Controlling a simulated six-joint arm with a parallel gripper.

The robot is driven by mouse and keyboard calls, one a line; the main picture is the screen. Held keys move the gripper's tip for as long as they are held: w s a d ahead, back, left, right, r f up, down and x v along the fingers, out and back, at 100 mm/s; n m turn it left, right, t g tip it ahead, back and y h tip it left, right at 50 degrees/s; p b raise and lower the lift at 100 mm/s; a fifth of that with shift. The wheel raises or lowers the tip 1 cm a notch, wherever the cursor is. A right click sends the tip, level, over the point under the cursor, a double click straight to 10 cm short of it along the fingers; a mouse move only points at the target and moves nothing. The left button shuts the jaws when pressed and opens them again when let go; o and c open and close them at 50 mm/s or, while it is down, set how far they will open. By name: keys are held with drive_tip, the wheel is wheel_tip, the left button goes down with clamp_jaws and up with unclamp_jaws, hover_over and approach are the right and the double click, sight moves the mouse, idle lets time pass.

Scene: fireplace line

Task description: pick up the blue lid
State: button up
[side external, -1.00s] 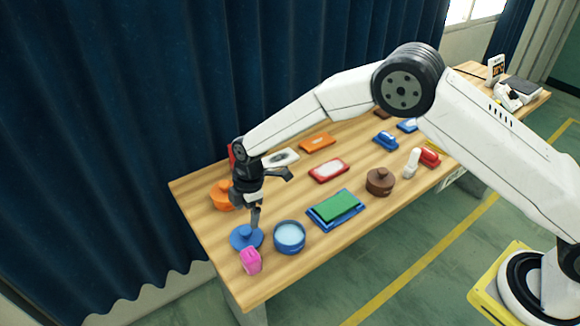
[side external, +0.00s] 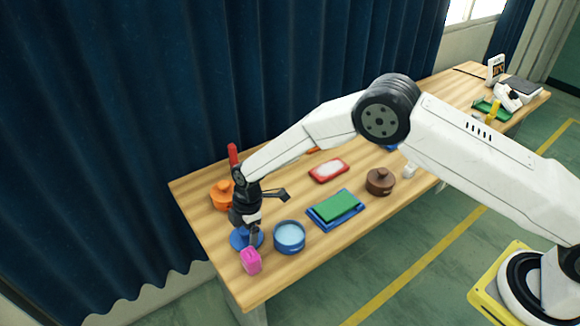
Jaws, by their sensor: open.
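The blue lid (side external: 237,241) lies on the wooden table near its left end, partly hidden behind my gripper. My gripper (side external: 254,238) is low over the lid with its fingers pointing down. It is open, and one finger reaches down at the lid's right side. Whether it touches the lid or its knob cannot be told, because the knob is hidden. A blue round pot (side external: 290,238) with a pale inside stands just right of the lid, close to my gripper.
A pink object (side external: 250,261) stands in front of the lid, near the table edge. An orange lidded pot (side external: 222,196) is behind my gripper. A green block on a blue tray (side external: 314,222), a red tray (side external: 345,163) and a brown lidded pot (side external: 380,190) lie to the right.

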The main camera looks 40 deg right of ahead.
idle(0.5)
clamp_jaws()
